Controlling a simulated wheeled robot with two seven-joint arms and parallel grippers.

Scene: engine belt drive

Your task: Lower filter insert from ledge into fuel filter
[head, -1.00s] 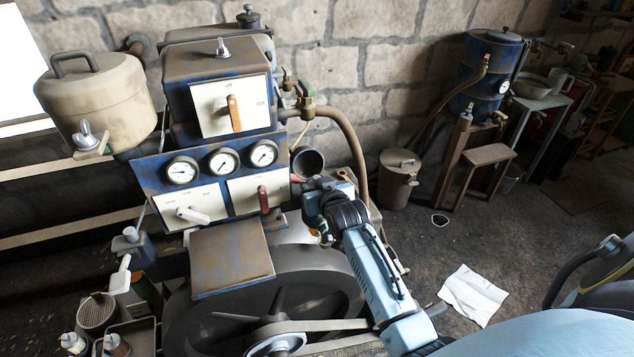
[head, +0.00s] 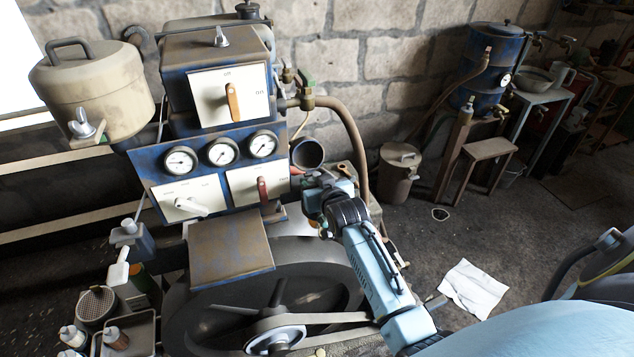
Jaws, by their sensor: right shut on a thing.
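My right gripper (head: 312,184) is at the right side of the engine's blue panel, just below a dark open round cup (head: 307,153). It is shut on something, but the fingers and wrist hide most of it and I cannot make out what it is. A small reddish piece shows at the fingertips. I cannot tell for sure whether the dark cup is the fuel filter. A cylinder with a mesh top (head: 97,304) stands at the lower left, well away from the gripper; I cannot tell whether it is the filter insert. My left gripper is out of view.
The control box (head: 217,80), gauges (head: 222,152) and a thick hose (head: 350,130) crowd around the gripper. A flywheel and belt (head: 325,318) lie below. A beige tank (head: 92,88) stands at upper left.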

